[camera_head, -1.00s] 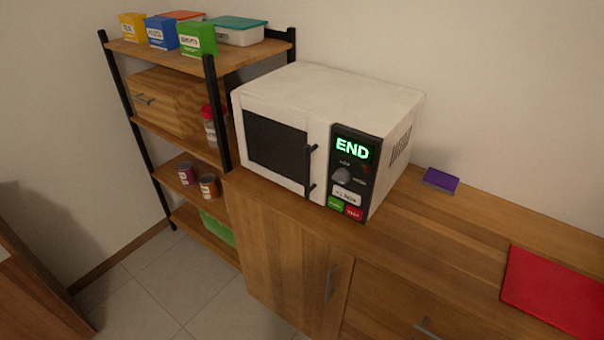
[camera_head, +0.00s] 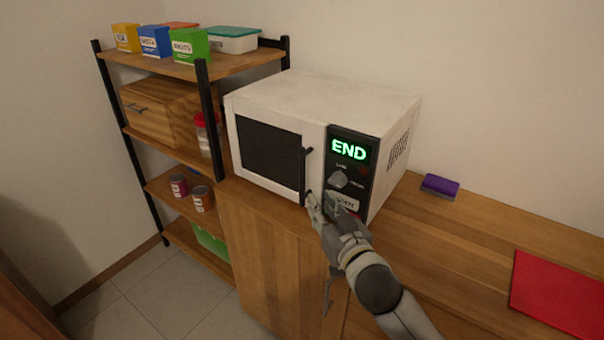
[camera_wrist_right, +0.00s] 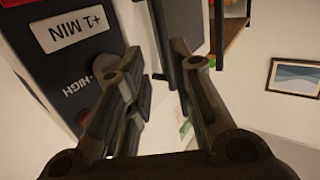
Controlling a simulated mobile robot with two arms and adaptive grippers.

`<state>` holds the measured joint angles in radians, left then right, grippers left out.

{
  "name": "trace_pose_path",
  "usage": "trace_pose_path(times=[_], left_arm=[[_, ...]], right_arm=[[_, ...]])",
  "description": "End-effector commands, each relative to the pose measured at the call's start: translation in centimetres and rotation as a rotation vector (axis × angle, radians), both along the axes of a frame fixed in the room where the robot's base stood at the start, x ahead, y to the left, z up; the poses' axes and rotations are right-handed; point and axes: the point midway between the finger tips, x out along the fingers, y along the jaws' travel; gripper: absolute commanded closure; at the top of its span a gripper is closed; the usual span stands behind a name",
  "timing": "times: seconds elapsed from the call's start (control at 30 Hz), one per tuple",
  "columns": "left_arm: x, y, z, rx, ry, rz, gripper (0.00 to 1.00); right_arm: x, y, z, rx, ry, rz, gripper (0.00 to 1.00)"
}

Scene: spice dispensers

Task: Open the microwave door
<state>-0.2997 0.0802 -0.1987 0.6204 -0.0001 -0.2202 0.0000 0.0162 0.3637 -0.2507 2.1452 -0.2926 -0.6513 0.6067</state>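The white microwave (camera_head: 325,95) stands on the wooden counter with its door (camera_head: 268,152) shut. Its dark vertical handle (camera_head: 306,170) is on the door's right edge, beside the control panel (camera_head: 350,170), whose display reads END. My right gripper (camera_head: 323,202) is open and empty in front of the handle's lower end and the panel's lower left. In the right wrist view, the handle (camera_wrist_right: 160,45) shows in the gap between the spread fingertips (camera_wrist_right: 158,58); I cannot tell whether they touch it. My left gripper is not in view.
A shelf unit (camera_head: 175,65) with boxes and cans stands left of the microwave. A purple sponge-like block (camera_head: 440,187) and a red mat (camera_head: 558,295) lie on the counter (camera_head: 450,245) to the right.

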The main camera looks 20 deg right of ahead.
Motion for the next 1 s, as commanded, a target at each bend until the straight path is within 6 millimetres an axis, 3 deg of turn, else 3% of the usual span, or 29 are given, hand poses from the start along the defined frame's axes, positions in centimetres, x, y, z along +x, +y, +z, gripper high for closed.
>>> trace_pose_path(times=[0.17, 0.37, 0.7, 1.0], left_arm=[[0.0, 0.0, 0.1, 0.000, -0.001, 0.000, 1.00], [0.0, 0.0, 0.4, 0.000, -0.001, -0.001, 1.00], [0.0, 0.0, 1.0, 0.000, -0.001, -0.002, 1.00], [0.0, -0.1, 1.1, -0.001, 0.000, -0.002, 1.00]], right_arm=[[1.2, 0.3, 1.9, 0.006, -0.066, 0.024, 0.77], [3.6, 0.5, 2.0, 0.007, -0.065, 0.023, 0.77], [9.1, 1.0, 1.9, 0.007, -0.063, 0.023, 0.77], [11.5, 1.1, 1.8, 0.006, -0.062, 0.023, 0.77]])
